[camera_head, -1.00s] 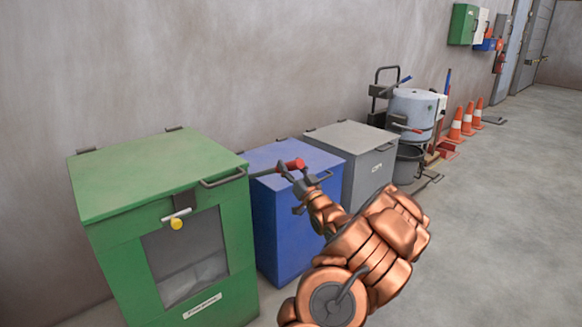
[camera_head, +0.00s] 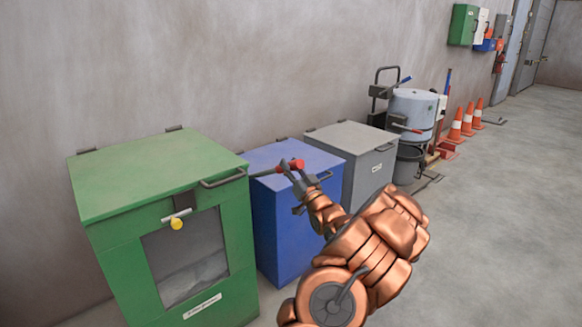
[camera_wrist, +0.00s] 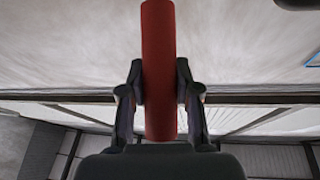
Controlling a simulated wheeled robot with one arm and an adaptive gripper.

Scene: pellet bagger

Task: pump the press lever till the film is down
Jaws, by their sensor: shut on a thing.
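The green press box (camera_head: 150,180) stands at the left in the head view. Its front has a dark window (camera_head: 183,245) with pale crumpled film (camera_head: 196,278) low behind it. A grey bar (camera_head: 224,180) shows at its front right edge. The red lever grip (camera_head: 297,163) is at the right of the box, level with the lid. My gripper (camera_head: 292,174) is shut on this grip. In the wrist view the red grip (camera_wrist: 158,60) stands upright between the two dark fingers. How the lever joins the box is not clear.
A blue bin (camera_head: 282,230) and a grey bin (camera_head: 350,150) stand to the right along the wall. Beyond are a grey drum (camera_head: 413,108) and several orange cones (camera_head: 467,120). The floor (camera_head: 500,230) on the right is clear.

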